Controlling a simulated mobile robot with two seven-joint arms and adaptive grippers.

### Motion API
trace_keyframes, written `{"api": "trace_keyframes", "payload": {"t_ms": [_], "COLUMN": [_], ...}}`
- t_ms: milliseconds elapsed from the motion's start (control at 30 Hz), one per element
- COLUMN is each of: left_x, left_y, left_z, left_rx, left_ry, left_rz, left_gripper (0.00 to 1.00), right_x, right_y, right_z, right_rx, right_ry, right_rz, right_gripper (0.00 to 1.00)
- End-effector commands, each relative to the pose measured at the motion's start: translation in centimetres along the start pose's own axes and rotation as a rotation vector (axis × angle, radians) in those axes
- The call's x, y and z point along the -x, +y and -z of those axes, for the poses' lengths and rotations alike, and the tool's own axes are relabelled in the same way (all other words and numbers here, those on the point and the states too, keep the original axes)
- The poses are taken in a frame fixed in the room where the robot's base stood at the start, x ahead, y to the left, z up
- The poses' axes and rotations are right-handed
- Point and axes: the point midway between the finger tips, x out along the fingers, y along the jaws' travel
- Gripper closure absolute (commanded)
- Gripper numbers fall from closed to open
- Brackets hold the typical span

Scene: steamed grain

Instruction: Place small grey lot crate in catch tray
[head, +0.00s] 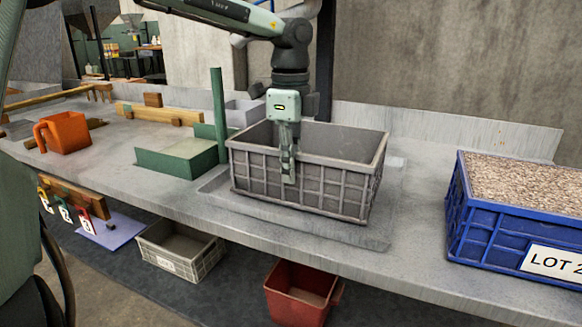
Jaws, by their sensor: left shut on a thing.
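The grey lot crate (335,189) is a ribbed, open-topped box in the middle of the head view, and it looks empty and upright. My left gripper (288,172) points down and is shut on the crate's near wall, toward its left part. A shallow grey catch tray (370,238) lies on the bench directly under the crate, its rim showing in front and to the left. I cannot tell whether the crate's base touches the tray or hangs just above it. My right gripper is not in view.
A blue crate of grain (485,225) stands at the right. A green box with a post (180,160) is close on the left, with an orange scoop (66,133) farther left. Below the bench are a smaller grey crate (183,262) and a red bin (296,300).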

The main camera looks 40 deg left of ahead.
Motion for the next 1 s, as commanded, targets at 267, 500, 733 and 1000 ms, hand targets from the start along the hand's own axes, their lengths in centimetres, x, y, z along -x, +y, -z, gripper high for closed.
{"api": "trace_keyframes", "payload": {"t_ms": [267, 500, 733, 1000], "left_x": [0.0, 0.1, 2.5, 8.6], "left_y": [0.0, 0.0, -0.1, -0.1], "left_z": [0.0, 0.0, 0.0, 0.0], "left_rx": [0.0, 0.0, 0.001, 0.001], "left_ry": [0.0, 0.0, 0.0, -0.001], "left_rz": [0.0, 0.0, 0.005, 0.004], "left_gripper": [0.72, 0.72, 0.72, 0.72], "right_x": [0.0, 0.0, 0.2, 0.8], "right_y": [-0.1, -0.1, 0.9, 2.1], "right_z": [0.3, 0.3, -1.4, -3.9], "right_rx": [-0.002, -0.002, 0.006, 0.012], "right_ry": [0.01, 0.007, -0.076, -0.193], "right_rz": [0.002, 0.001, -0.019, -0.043], "right_gripper": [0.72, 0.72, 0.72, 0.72]}}
